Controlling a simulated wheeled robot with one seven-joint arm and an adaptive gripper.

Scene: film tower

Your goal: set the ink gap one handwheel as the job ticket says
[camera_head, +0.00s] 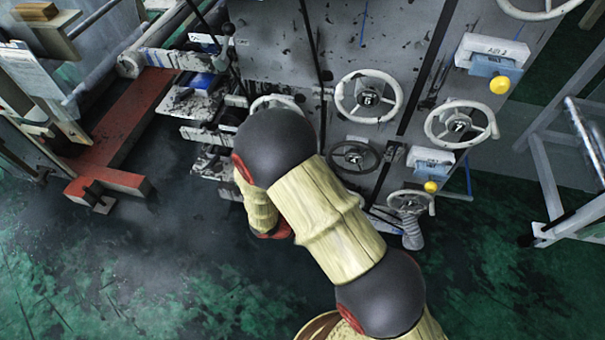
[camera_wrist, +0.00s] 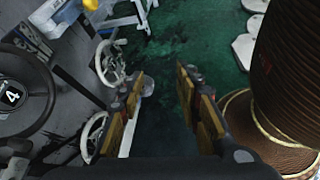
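Several handwheels sit on the grey machine panel (camera_head: 275,45). In the head view a white wheel (camera_head: 368,97) has a dark numbered hub, another (camera_head: 462,124) reads 7, and a dark wheel (camera_head: 354,157) is below. A further white wheel (camera_head: 277,101) is partly hidden by my arm. Which is the ink gap one handwheel I cannot tell. In the wrist view a dark wheel (camera_wrist: 14,97) marked 4 is at the left; white wheels (camera_wrist: 108,62) are beyond. My gripper (camera_wrist: 160,74) is open and empty, apart from the wheels; my arm hides it in the head view.
White boxes (camera_head: 492,52) with yellow knobs sit on the panel. A white sheet (camera_head: 32,72) stands at the left; its text is unreadable. A red beam (camera_head: 125,120) lies at left, a grey metal frame (camera_head: 565,170) at right. The green floor (camera_head: 180,285) in front is clear.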

